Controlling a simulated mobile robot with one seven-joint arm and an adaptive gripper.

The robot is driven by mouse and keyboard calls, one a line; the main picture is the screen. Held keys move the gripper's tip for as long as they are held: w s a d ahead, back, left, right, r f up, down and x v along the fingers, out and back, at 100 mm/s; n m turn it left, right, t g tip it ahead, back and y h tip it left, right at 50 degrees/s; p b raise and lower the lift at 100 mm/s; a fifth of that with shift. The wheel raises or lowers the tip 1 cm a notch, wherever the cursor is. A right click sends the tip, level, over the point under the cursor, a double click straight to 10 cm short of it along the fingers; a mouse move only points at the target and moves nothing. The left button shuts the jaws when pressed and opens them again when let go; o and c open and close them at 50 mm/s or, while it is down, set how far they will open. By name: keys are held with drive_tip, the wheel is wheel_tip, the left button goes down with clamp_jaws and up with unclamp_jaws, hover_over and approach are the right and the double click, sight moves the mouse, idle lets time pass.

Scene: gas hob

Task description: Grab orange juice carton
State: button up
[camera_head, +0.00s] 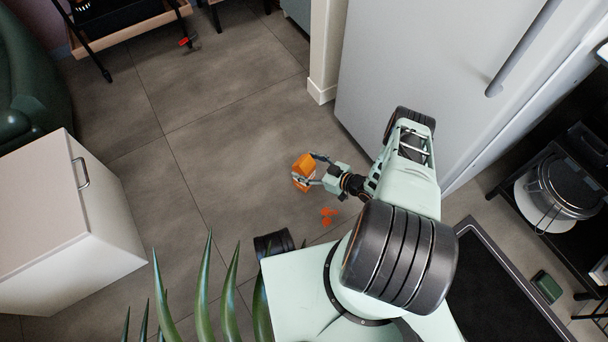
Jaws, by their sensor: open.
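An orange carton (304,169) with a paler lower part shows near the middle of the head view, at the end of my arm. My gripper (306,170) is open, with one finger along the carton's upper right edge and the other across its lower part. The fingers are on either side of the carton; I cannot tell whether they touch it. I also cannot tell whether the carton stands on the floor or is above it.
Small orange-red pieces or marks (328,215) lie on the floor (230,130) near my base. A white fridge (420,70) stands close to the right of my arm. A white cabinet (75,225) stands at left, with plant leaves (200,300) below. The floor between is mostly clear.

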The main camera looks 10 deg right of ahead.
drive_tip(key=shift+w+a+f, duration=0.25)
drive_tip(key=shift+w+a, duration=0.1)
drive_tip(key=shift+w, duration=0.05)
drive_tip(key=shift+c, duration=0.6)
clamp_jaws()
drive_tip(key=shift+r, duration=0.15)
